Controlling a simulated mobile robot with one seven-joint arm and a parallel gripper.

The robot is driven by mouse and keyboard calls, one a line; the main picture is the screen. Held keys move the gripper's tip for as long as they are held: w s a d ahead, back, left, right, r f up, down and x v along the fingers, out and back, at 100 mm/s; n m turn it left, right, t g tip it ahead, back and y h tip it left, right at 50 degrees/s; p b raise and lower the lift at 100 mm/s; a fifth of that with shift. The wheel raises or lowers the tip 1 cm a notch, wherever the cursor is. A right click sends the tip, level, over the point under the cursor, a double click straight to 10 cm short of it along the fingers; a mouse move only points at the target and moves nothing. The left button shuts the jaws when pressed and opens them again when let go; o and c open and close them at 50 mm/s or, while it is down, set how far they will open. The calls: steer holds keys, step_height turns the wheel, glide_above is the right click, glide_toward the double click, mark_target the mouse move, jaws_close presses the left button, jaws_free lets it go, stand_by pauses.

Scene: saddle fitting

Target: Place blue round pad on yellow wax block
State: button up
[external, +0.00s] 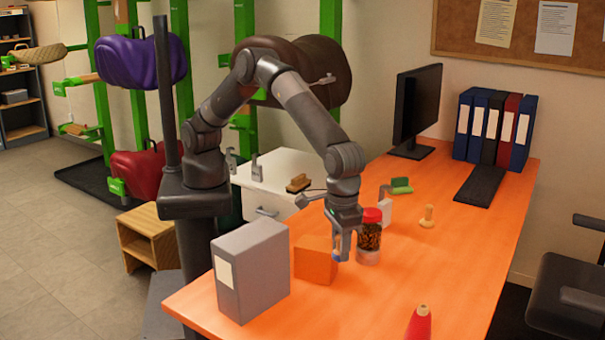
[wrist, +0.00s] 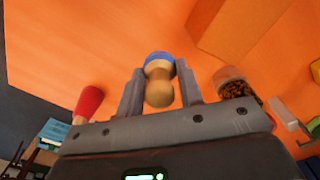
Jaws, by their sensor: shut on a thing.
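My gripper (external: 342,248) is shut on the blue round pad (wrist: 158,58), which has a pale wooden knob (wrist: 159,88) between the two fingers in the wrist view. A bit of the pad's blue (external: 337,256) shows at the fingertips in the external view. I cannot tell the gap between pad and table. Just left of the gripper stands a plain orange block (external: 313,262), also at the top of the wrist view (wrist: 238,25). No block is clearly yellow in the external view; a yellow patch (wrist: 316,70) is cut off at the wrist view's right edge.
A red-lidded jar (external: 369,240) stands close right of the gripper. A grey box (external: 262,275) is at the left. A red cone (external: 419,325) is at the front. The right-hand tabletop is mostly clear.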

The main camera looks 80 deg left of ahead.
steer(key=w+a+r+n, duration=0.1)
steer(key=a+n, duration=0.7)
steer(key=a, duration=0.8)
steer(key=w+a+r+n, duration=0.2)
steer(key=a+n, duration=0.6)
steer(key=a, duration=0.9)
steer(key=shift+n, duration=0.3)
steer(key=w+a+f, duration=0.2)
steer(key=w, duration=0.1)
steer(key=w+a+f, duration=0.4)
steer(key=w, duration=0.1)
steer(key=shift+w+a+f, duration=0.25)
steer(key=shift+w+f, duration=0.05)
steer(key=shift+w+a+f, duration=0.2)
steer(key=shift+w+f, duration=0.1)
steer(key=shift+w, duration=0.1)
steer(key=shift+f, duration=2)
steer(key=shift+f, duration=0.1)
steer(key=o, duration=1)
steer(key=shift+c, duration=0.2)
